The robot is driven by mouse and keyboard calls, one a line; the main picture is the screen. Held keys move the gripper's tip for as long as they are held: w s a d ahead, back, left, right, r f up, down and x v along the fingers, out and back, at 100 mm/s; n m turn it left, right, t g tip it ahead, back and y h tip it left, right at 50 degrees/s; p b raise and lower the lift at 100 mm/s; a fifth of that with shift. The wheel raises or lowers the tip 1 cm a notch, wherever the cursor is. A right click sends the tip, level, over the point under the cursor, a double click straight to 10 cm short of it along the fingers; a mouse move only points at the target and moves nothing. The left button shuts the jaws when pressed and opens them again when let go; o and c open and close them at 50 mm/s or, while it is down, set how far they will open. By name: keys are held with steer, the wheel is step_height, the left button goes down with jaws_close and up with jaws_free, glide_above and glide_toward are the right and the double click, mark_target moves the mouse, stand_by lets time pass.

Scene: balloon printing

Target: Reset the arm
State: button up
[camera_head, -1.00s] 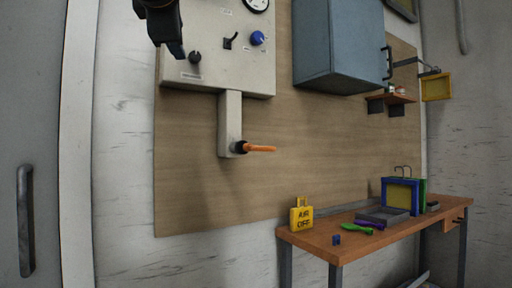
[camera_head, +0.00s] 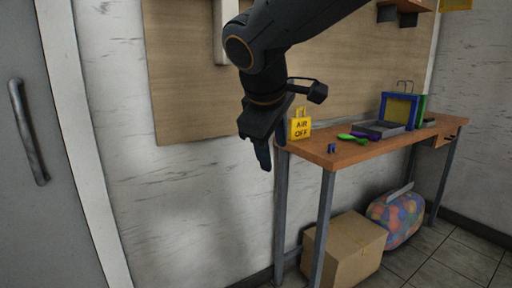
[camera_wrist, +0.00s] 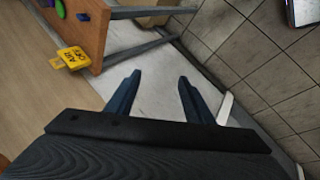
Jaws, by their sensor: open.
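My gripper (camera_head: 266,150) hangs from my dark arm, pointing down, left of the table's front corner in the head view. In the wrist view my gripper (camera_wrist: 158,92) shows two blue fingers well apart, with nothing between them. The wall and floor lie beyond the fingers. The arm hides part of the board and the wall behind it.
A wooden table (camera_head: 350,152) stands to the right, with a yellow AIR OFF tag (camera_head: 300,129), a blue frame (camera_head: 398,108), a grey tray and a green item on it. A cardboard box (camera_head: 345,250) and a colourful bag (camera_head: 397,218) sit below.

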steer(key=s+d+f+m+g+y, duration=0.1)
steer(key=s+d+f+m+g, duration=0.3)
steer(key=s+f, duration=0.55)
steer(key=s+d+f+m+g+y, duration=0.1)
steer(key=s+d+f+m+g, duration=0.2)
steer(key=s+d+f+m, duration=0.5)
steer(key=d+r+p, duration=0.1)
steer(key=r+p, duration=0.1)
steer(key=p, duration=0.4)
steer(key=s+d+r+p, duration=0.1)
steer(key=d+r+p, duration=0.1)
steer(key=p, duration=0.5)
steer(key=shift+s+d+r, duration=0.1)
steer(key=shift+d+r, duration=0.1)
steer(key=shift+d, duration=0.1)
